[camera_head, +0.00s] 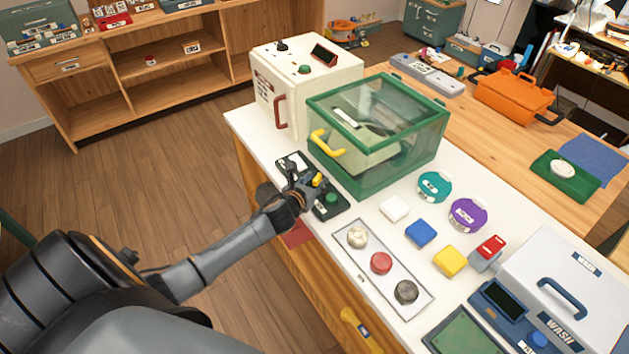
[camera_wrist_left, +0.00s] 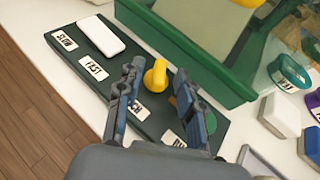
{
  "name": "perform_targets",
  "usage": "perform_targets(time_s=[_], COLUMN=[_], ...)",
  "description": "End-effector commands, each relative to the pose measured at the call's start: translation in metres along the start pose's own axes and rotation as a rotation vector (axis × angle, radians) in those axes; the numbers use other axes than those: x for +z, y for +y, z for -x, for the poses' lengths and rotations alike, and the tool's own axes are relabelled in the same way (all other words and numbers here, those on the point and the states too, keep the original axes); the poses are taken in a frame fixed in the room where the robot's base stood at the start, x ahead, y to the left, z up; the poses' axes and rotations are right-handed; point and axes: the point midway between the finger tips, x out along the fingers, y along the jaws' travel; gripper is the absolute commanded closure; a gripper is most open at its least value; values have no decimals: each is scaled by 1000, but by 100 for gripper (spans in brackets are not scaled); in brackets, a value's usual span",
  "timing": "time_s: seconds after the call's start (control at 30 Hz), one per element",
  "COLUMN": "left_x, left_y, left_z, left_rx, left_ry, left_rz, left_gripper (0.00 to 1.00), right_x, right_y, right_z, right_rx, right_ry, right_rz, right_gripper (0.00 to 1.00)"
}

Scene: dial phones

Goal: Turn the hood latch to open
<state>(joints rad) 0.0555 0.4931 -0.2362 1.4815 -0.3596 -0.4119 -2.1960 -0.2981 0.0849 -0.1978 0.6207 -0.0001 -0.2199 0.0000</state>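The green-framed clear hood (camera_head: 375,120) is down on its base and has a yellow handle (camera_head: 327,143). A dark control panel (camera_wrist_left: 85,42) lies along its front edge, with a white rocker, labels reading SLOW and FAST, and a green button (camera_head: 331,198). The yellow latch knob (camera_wrist_left: 155,75) stands on this panel beside a label ending in "CH", mostly covered. It also shows in the head view (camera_head: 318,180). My left gripper (camera_wrist_left: 158,84) is open, with one finger on each side of the knob. I cannot tell whether either finger touches it. My right gripper is out of view.
To the right are colored blocks, teal and purple round pieces, a plate of three knobs (camera_head: 381,263) and a white WASH machine (camera_head: 565,285). Open floor lies left of the table.

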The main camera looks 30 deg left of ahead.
Motion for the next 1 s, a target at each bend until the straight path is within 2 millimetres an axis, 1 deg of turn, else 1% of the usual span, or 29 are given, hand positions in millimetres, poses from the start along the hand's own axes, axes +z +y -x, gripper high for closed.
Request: perform_targets(time_s=[0.03,0.07,0.1,0.17,0.2,0.23,0.37,0.67,0.87,1.0], left_x=[0,0,0,0,0,0,0,0,1,2], left_y=[0,0,0,0,0,0,0,-2,-5,-8], left_z=[0,0,0,0,0,0,0,0,0,-1], left_rx=[0,0,0,0,0,0,0,39,142,250], left_ry=[0,0,0,0,0,0,0,-1,-2,-3], left_rz=[0,0,0,0,0,0,0,17,62,107], left_gripper=[63,65,73,86,94,100,100,100,100,100], right_x=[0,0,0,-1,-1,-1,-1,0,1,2], right_y=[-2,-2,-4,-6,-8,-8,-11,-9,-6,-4], right_z=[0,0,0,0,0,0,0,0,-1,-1], right_rx=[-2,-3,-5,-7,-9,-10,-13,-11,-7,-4], right_ry=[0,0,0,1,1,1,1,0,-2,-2], right_rz=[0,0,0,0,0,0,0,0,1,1], right_gripper=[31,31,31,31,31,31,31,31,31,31])
